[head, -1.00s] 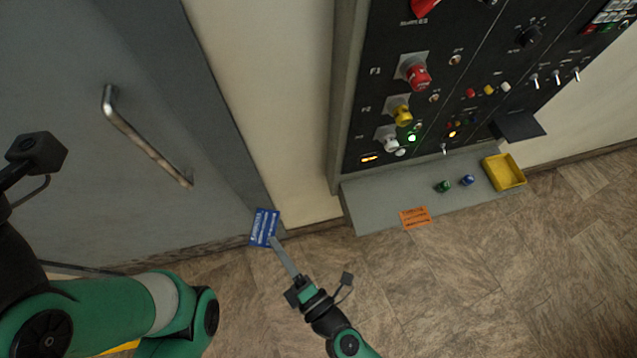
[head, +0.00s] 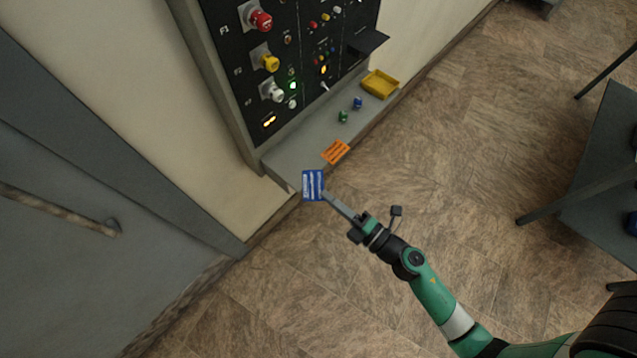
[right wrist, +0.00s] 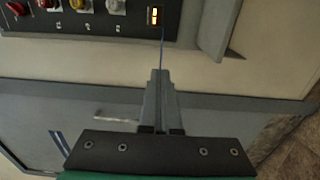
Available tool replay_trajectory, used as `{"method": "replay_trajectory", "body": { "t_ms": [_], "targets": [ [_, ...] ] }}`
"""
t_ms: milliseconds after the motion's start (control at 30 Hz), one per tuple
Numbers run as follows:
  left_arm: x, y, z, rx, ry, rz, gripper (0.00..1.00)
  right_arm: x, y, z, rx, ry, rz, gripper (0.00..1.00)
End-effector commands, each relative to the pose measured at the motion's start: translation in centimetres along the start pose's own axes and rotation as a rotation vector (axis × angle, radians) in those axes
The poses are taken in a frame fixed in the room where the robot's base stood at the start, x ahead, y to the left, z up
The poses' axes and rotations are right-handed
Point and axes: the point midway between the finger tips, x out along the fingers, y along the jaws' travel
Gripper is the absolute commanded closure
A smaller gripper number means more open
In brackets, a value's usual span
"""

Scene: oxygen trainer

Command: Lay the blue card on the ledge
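The blue card (head: 313,185) with white print is held at the tips of my right gripper (head: 328,195), which is shut on it. In the right wrist view the card (right wrist: 162,50) shows as a thin blue edge-on line above the closed fingers (right wrist: 160,76). The grey ledge (head: 290,158) runs along the bottom of the dark control panel. In the head view the card appears just in front of the ledge's near left end; I cannot tell its exact gap from it. My left gripper is out of view.
An orange card (head: 335,152) lies at the ledge's front edge. A green knob (head: 343,117), a blue knob (head: 357,103) and a yellow tray (head: 380,84) sit farther along it. A grey door (head: 80,200) is at left and a dark table (head: 600,170) at right.

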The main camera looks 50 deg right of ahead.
Motion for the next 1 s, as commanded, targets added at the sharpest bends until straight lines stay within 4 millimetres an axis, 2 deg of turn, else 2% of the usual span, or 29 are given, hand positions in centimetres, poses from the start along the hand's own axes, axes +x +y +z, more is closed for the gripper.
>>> {"method": "replay_trajectory", "body": {
  "t_ms": [33, 133, 200, 333, 567, 667, 833, 1000],
  "targets": [
    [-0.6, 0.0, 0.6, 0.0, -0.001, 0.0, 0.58, 1.3, -0.9, 1.1, -0.002, -0.005, 0.004, 1.0],
    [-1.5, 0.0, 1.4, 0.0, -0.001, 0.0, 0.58, 3.6, -2.6, 2.7, -0.001, -0.002, 0.003, 1.0],
    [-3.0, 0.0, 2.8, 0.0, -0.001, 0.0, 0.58, 4.5, -4.9, 3.4, 0.0, -0.001, 0.001, 1.0],
    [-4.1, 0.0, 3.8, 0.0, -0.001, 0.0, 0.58, 5.9, -6.7, 4.4, -0.001, 0.0, 0.001, 1.0],
    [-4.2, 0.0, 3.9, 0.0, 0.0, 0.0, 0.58, 6.4, -6.9, 4.7, -0.001, 0.002, 0.0, 1.0],
    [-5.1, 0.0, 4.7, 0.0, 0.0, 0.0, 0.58, 7.0, -8.1, 5.1, -0.001, 0.002, 0.001, 1.0],
    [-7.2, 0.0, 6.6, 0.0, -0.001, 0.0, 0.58, 7.0, -11.1, 5.1, 0.0, 0.002, 0.0, 1.0],
    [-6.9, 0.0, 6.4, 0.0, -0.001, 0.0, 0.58, 7.0, -10.7, 5.1, 0.0, 0.002, 0.001, 1.0]
  ]
}}
